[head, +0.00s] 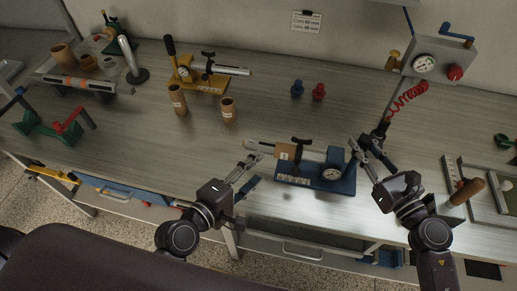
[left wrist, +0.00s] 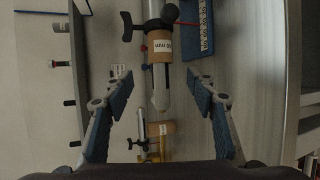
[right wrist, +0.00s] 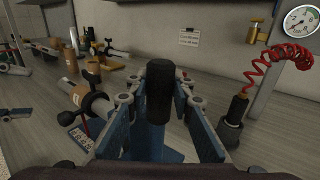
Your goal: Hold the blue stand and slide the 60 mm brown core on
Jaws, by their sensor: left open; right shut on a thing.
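The blue stand (head: 330,184) with its gauge lies near the table's front edge, its shaft (head: 262,148) pointing left. A brown core (head: 287,152) with a white label sits around the shaft; it also shows in the left wrist view (left wrist: 160,48), with the bare shaft tip (left wrist: 160,98) beyond it. A black clamp knob lies by the core. My left gripper (head: 254,158) is open, its fingers wide apart either side of the shaft tip, touching nothing visible. My right gripper (head: 364,152) is shut on the stand's black handle (right wrist: 160,92).
A yellow stand (head: 211,86) and two upright brown cores (head: 178,100) (head: 228,110) stand behind left. Blue (head: 297,88) and red (head: 318,92) knobs stand behind the blue stand. A red coiled hose (head: 408,97) hangs at right. The table between is clear.

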